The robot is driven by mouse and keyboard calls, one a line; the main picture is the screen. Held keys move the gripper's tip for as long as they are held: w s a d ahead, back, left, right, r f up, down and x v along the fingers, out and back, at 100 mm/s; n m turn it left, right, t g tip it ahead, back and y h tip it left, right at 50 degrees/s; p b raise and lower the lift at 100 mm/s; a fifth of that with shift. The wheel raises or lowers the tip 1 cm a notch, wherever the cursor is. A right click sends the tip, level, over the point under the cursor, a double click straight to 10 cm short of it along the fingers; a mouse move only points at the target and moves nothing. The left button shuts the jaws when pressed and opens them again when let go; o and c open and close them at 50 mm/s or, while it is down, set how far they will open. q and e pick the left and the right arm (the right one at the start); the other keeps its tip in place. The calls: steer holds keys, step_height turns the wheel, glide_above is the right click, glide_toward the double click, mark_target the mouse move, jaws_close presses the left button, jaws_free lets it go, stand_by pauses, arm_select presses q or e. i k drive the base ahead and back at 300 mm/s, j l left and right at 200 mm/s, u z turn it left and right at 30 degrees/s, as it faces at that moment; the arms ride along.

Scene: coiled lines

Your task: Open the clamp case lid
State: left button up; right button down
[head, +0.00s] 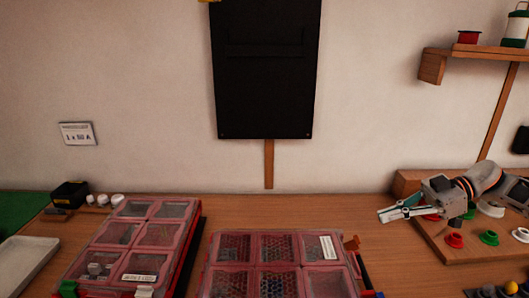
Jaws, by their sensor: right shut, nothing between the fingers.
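Two red-framed cases with clear, divided lids stand on the wooden table. The left case (133,233) has a label near its front edge, and small pale parts show through its lid. The right case (251,265) has a label at its back right, and its front is cut off by the picture's edge. Both lids look shut. I cannot read the labels, so I cannot tell which is the clamp case. My right gripper (383,214) is shut and empty, to the right of the right case and apart from it. My left gripper is out of view.
A wooden board (434,243) with red, green and white spools lies at the right under my right arm. A pale tray (22,262) is at the far left. A black box (70,194) sits behind the left case. The table behind the right case is clear.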

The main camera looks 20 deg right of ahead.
mark_target(276, 266)
steer(key=k, duration=1)
